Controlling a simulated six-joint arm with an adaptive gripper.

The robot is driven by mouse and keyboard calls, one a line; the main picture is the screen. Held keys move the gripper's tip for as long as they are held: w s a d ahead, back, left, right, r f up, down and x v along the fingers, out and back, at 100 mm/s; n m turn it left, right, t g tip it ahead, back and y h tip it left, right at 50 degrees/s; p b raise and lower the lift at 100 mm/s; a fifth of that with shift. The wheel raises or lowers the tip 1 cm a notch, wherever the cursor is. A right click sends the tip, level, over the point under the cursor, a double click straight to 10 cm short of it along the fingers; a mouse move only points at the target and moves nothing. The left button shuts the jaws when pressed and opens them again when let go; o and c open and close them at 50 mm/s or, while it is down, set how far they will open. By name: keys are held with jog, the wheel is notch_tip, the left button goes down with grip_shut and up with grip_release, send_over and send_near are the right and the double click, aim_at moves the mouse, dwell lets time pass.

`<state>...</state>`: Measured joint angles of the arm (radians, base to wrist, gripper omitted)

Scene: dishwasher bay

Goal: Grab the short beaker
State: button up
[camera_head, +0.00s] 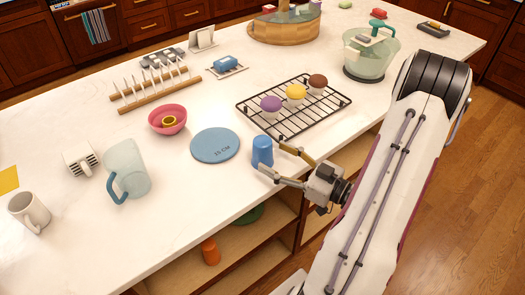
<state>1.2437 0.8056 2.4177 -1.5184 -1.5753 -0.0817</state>
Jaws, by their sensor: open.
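A short blue cup-like beaker (262,152) stands upright near the front edge of the white counter. My gripper (270,160) comes from the right with its two fingers spread open. One fingertip is at the beaker's far right side and the other at its near right side. The beaker lies at or just past the opening of the fingers; I cannot tell whether they touch it.
A blue round board (215,145) lies just left of the beaker. A black wire rack (285,117) with cupcakes is behind it. A pink bowl (162,119) and a clear pitcher (127,168) stand farther left. Open shelves (250,255) lie below the counter edge.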

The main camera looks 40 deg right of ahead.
aim_at(271, 154)
jog(key=shift+w, duration=0.15)
jog(key=shift+x, duration=2.45)
jog(key=shift+d+r, duration=0.1)
jog(key=shift+r, duration=0.1)
jog(key=c, duration=1.2)
